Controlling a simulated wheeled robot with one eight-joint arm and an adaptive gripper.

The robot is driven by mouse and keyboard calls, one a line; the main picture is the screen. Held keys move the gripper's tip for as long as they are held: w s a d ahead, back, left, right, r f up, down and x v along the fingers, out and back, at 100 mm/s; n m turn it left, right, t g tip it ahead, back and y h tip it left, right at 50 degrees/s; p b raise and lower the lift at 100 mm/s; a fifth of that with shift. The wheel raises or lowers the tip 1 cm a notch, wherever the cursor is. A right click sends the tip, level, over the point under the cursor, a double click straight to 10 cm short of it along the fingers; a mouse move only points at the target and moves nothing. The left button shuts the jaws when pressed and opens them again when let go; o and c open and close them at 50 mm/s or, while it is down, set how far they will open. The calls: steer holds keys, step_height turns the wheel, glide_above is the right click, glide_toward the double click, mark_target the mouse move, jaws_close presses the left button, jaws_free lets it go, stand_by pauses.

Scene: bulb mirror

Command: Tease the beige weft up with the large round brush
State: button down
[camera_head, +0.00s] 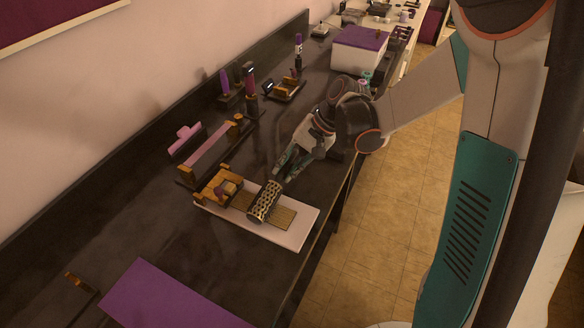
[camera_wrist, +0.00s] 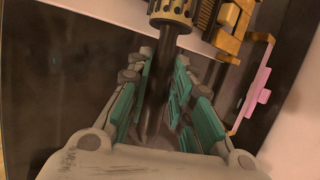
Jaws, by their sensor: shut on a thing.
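The large round brush has a perforated gold-and-black barrel (camera_head: 265,201), which lies across the beige weft (camera_head: 284,215) on a white board (camera_head: 300,236). I cannot tell whether the barrel touches the weft or hovers just over it. My gripper (camera_head: 285,172) is behind the barrel, pointing down toward it. In the wrist view, the dark brush handle (camera_wrist: 157,80) runs between the teal finger pads of my gripper (camera_wrist: 164,62), with the barrel (camera_wrist: 171,11) beyond the fingertips. A wooden clamp block (camera_head: 219,188) stands at the weft's left end. The weft is partly hidden under the barrel.
A purple mat (camera_head: 165,297) lies at the front of the dark counter. A pink clip (camera_head: 185,138) and a wooden-ended rack (camera_head: 209,152) stand behind the board. Upright tools (camera_head: 249,80) and a purple-lidded box (camera_head: 359,50) are farther back. The counter's right edge is close to the board.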

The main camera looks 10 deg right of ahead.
steer(key=shift+w+a, duration=0.9)
steer(key=shift+a, duration=0.3)
steer(key=shift+w+a, duration=0.9)
steer(key=shift+a, duration=0.25)
step_height(320, 180, up, 7)
steer(key=p, duration=0.4)
